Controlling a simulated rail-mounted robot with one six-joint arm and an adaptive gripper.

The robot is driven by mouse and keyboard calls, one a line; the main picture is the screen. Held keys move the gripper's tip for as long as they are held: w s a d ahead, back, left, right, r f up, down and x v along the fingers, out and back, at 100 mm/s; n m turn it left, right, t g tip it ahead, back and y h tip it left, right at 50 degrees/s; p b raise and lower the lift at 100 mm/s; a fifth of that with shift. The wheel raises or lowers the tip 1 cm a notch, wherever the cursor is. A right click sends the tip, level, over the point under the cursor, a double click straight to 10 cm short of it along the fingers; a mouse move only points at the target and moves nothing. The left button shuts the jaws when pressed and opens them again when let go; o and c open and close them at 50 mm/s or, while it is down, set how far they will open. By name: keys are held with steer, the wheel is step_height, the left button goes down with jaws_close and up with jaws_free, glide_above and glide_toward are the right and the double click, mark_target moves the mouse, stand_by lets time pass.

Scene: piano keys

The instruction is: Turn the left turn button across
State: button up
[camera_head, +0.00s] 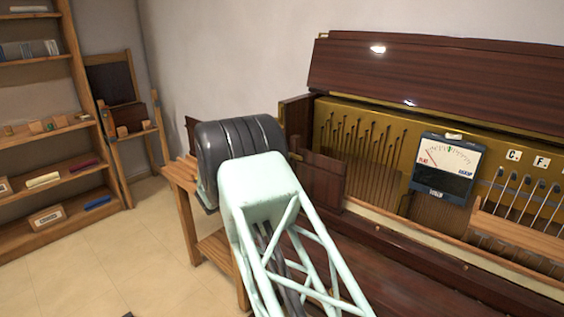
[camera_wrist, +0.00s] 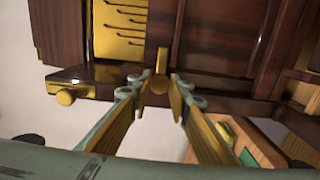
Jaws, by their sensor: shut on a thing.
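A small brass turn button (camera_wrist: 160,86) shows between my fingertips in the wrist view.
The open piano has a raised lid (camera_head: 440,80), a gold plate with tuning pins, and a meter (camera_head: 446,165). A dark panel (camera_head: 322,179) stands at its left. A brass knob (camera_wrist: 66,97) is at left in the wrist view. A wooden bench (camera_head: 183,185) stands behind my arm.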

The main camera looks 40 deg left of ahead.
steer(key=o, duration=0.9)
steer(key=shift+c, duration=0.2)
steer(key=s, duration=1.2)
